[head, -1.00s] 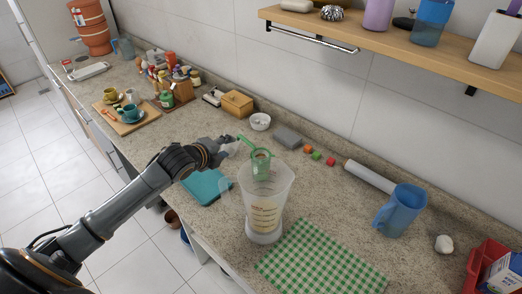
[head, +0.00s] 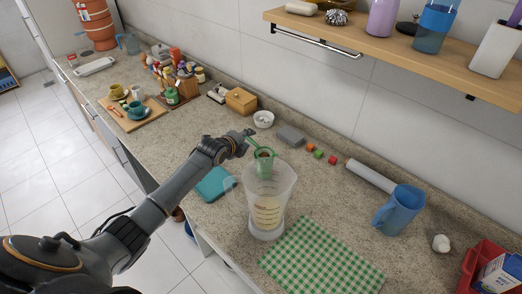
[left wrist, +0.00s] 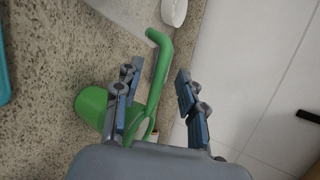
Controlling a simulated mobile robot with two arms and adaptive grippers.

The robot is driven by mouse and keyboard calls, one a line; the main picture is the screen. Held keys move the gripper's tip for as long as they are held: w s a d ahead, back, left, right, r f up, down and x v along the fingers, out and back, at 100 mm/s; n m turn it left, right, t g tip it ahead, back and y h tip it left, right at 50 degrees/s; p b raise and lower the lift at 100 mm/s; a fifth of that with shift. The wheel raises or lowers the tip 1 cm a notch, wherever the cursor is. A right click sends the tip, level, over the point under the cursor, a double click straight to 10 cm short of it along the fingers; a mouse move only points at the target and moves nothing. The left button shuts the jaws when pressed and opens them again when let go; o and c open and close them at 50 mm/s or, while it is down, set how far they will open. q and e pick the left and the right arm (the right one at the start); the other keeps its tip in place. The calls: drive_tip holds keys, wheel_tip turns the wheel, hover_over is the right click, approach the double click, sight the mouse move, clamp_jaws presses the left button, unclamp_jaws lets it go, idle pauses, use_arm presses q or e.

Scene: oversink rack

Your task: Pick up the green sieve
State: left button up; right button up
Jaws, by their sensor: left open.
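The green sieve (head: 264,160) shows at the rim of the clear measuring jug (head: 266,205) in the head view; I cannot tell whether it sits in the jug or behind it. Its handle points up and left toward my left gripper (head: 246,139). In the left wrist view the sieve's cup (left wrist: 92,107) is left of the fingers. Its bent green handle (left wrist: 160,62) runs up through the gap between the fingers of my left gripper (left wrist: 157,105). The gripper is open, with a gap between handle and right finger. My right gripper is not in view.
A teal board (head: 214,184) lies left of the jug. A green checked cloth (head: 320,258), blue pitcher (head: 399,211) and rolling pin (head: 370,177) are to the right. A grey block (head: 290,136) and white bowl (head: 263,119) stand behind. The wooden shelf (head: 400,48) overhangs the back.

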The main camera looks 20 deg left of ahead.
use_arm(q)
drive_tip(key=shift+w+f, duration=0.15)
drive_tip(key=shift+w, duration=0.05)
clamp_jaws()
